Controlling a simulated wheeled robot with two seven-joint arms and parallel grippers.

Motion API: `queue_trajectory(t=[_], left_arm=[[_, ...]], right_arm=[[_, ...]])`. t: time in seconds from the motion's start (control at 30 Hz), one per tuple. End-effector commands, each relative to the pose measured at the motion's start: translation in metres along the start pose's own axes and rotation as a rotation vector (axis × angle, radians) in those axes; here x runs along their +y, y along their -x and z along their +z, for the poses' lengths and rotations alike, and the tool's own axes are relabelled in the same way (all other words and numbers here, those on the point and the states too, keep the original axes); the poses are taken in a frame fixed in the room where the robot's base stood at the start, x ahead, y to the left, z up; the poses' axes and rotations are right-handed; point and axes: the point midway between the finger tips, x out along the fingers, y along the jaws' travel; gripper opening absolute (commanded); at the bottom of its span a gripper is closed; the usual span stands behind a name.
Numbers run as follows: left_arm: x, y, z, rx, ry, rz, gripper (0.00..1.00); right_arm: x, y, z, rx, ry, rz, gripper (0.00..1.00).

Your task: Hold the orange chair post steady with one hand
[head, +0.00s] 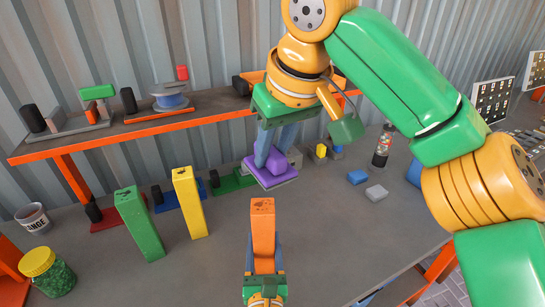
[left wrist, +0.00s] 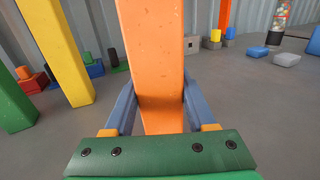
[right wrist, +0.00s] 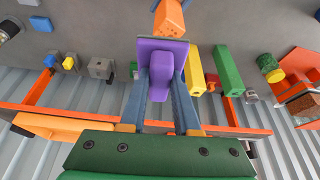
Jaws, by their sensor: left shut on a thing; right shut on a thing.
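The orange chair post (head: 263,228) stands upright at the lower middle of the head view. My left gripper (head: 265,268) is shut on it low down; the left wrist view shows the post (left wrist: 154,60) between the two blue-grey fingers (left wrist: 157,108). My right gripper (head: 279,143) is shut on a purple part (head: 270,172), a flat plate with a raised block, and holds it in the air beyond the post's top. In the right wrist view, the purple part (right wrist: 160,72) sits between the fingers, with the orange post (right wrist: 170,18) past the plate's edge.
A green post (head: 139,224) and a yellow post (head: 189,202) stand left of the orange one. A jar with a yellow lid (head: 48,272) and a can (head: 33,218) are far left. An orange-edged shelf (head: 140,130) runs behind.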

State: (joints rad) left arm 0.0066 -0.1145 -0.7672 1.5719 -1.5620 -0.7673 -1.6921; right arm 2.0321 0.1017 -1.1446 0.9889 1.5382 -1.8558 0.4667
Motion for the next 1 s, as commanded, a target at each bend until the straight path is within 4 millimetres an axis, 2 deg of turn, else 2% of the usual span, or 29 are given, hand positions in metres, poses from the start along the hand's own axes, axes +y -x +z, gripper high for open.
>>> queue_trajectory(t=[0.67,1.0], left_arm=[[0.000,0.000,0.000,0.001,0.000,0.000,0.00],[0.000,0.000,0.000,0.001,0.000,0.000,0.00]], right_arm=[[0.006,-0.001,0.003,0.001,-0.001,0.000,0.00],[0.006,-0.022,0.012,-0.001,0.001,-0.001,0.00]])
